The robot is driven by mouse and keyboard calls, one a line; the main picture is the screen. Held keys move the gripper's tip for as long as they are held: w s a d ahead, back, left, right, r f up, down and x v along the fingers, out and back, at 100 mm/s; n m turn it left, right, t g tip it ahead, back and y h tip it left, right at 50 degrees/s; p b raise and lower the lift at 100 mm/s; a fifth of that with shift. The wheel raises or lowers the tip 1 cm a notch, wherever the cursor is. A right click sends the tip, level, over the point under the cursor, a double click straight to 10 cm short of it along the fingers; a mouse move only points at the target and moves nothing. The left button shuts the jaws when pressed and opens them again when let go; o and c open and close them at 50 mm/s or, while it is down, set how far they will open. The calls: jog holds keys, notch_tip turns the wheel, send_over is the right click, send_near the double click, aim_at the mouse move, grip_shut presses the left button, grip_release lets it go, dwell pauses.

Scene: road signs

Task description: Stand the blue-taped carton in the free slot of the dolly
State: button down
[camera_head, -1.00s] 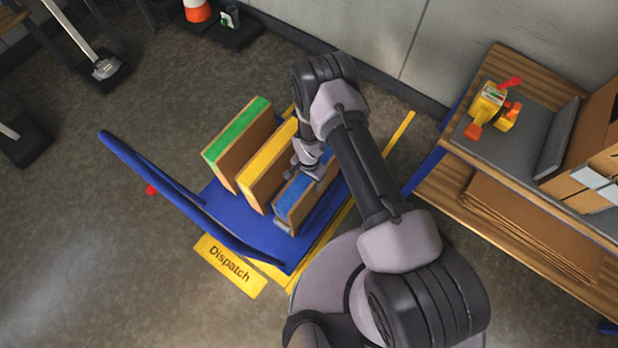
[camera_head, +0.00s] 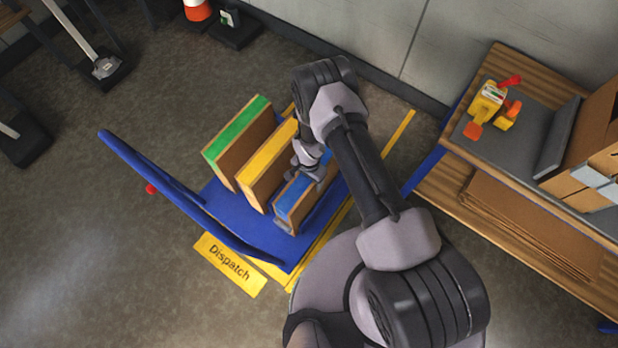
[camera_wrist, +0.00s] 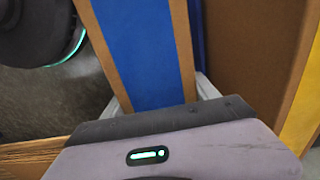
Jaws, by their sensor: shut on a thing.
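The blue-taped carton (camera_head: 294,194) stands upright on the blue deck of the dolly (camera_head: 303,245), at the right end of the row of cartons. In the wrist view its blue tape strip (camera_wrist: 142,45) runs up from my gripper. My gripper (camera_head: 308,172) is shut on this carton from above; its fingers (camera_wrist: 205,88) are partly hidden beyond the gripper body. The yellow-taped carton (camera_head: 268,165) stands just left of it, with a narrow gap between. Whether the carton's bottom touches the deck is hidden.
The green-taped carton (camera_head: 237,143) stands left of the yellow-taped one. The dolly's blue handle (camera_head: 170,188) rises at the left. A yellow Dispatch sign (camera_head: 229,264) lies on the floor in front. A wooden bench (camera_head: 455,135) with a tape dispenser (camera_head: 487,103) stands at the right.

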jog(key=shift+c, duration=0.7)
grip_release()
notch_tip(320, 180, up, 17)
jog(key=p, duration=0.7)
jog(key=shift+r, duration=0.2)
jog(key=w+d+r+n+t, duration=0.1)
jog(key=d+r, duration=0.1)
jog(key=r, duration=1.4)
jog(key=w+d+r+t, duration=0.1)
jog(key=w+d+r, duration=0.15)
jog(key=r, duration=1.35)
jog(key=s+d+r+n+t+y, duration=0.1)
jog(key=s+d+r+t, duration=0.1)
jog(key=s+r, duration=0.6)
jog(key=s+d+r+n+t+y, duration=0.1)
jog(key=s+d+r, duration=0.1)
jog(key=s+r, duration=0.7)
jog(key=s, duration=0.3)
jog(key=shift+s+r+t, duration=0.25)
jog(key=shift+s+t, duration=0.15)
